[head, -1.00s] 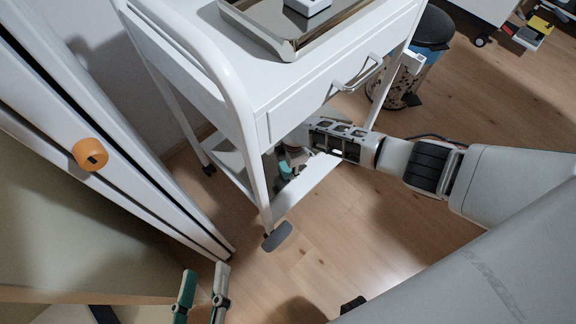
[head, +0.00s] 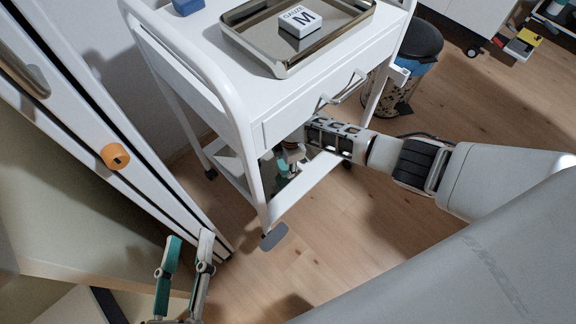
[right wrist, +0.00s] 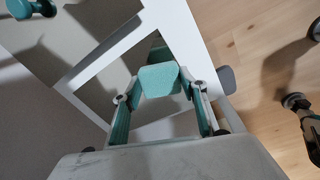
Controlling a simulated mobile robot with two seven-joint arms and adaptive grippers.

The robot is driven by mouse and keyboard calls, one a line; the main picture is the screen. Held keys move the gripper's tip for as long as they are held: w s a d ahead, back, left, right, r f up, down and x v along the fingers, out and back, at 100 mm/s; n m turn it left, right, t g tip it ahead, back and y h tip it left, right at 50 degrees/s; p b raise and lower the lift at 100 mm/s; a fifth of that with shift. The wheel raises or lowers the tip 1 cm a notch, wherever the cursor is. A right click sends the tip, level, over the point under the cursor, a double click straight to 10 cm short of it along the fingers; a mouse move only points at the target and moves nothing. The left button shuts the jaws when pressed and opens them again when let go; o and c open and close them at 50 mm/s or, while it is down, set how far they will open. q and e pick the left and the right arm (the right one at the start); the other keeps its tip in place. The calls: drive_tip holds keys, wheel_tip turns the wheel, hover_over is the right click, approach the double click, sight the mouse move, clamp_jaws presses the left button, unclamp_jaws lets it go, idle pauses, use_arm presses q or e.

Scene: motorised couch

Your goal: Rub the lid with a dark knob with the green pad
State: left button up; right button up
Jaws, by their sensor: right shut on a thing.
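My right gripper (right wrist: 162,98) is shut on the green pad (right wrist: 160,79), a small teal block between its two fingertips in the right wrist view. In the head view this gripper (head: 288,160) reaches under the drawer of the white trolley (head: 205,75), above the lower shelf (head: 300,190); the pad is hard to make out there. A teal knobbed thing (right wrist: 32,8) shows at the top left of the right wrist view, apart from the pad. My left gripper (head: 188,240) is open and empty at the lower left.
A metal tray (head: 350,42) with a gauze box (head: 300,23) stands on the trolley top, near a blue object (head: 187,6). A pedal bin (head: 415,50) stands behind. A white panel with an orange knob (head: 115,156) is at left. Wooden floor in front is clear.

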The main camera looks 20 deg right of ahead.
use_arm(q)
drive_tip(key=shift+r, duration=0.2)
use_arm(e)
drive_tip(key=shift+r, duration=0.1)
